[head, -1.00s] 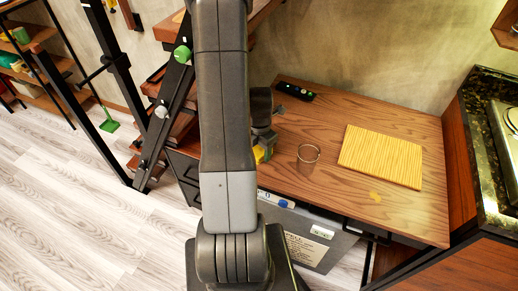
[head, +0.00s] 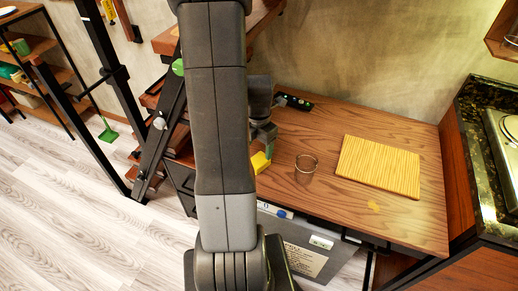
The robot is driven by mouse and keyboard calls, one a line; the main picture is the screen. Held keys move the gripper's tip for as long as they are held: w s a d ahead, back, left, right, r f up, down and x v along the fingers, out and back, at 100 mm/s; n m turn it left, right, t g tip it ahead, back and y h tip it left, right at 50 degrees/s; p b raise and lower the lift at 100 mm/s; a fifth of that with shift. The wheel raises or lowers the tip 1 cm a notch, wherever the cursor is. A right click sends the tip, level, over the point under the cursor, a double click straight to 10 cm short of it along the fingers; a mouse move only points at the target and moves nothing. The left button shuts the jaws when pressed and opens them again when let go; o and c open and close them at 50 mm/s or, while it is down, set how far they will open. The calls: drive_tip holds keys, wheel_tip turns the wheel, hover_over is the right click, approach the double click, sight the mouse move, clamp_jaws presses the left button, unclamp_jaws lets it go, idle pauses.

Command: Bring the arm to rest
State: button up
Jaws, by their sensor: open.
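My arm rises through the middle of the head view and covers part of the scene. My gripper (head: 266,134) shows partly, just right of the arm link, over the left part of the wooden table (head: 310,208). It is open, and nothing shows between its jaws. The rest of it is hidden behind the arm. A yellow block-like thing (head: 261,162) is close below the gripper in the picture; I cannot tell whether they touch.
Stairs are behind the arm. The left floor (head: 70,220) is mostly clear.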

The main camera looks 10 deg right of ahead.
sight(259, 160)
drive_tip(key=shift+f, duration=0.15)
wheel_tip(259, 160, down, 7)
drive_tip(key=shift+f, duration=0.15)
drive_tip(key=shift+a+r+p, duration=0.25)
drive_tip(key=shift+r+p, duration=0.25)
drive_tip(key=shift+r, duration=0.15)
drive_tip(key=shift+d+r+p, duration=0.2)
drive_tip(key=shift+r+p, duration=0.2)
drive_tip(key=shift+r, duration=0.3)
drive_tip(key=shift+f, duration=0.1)
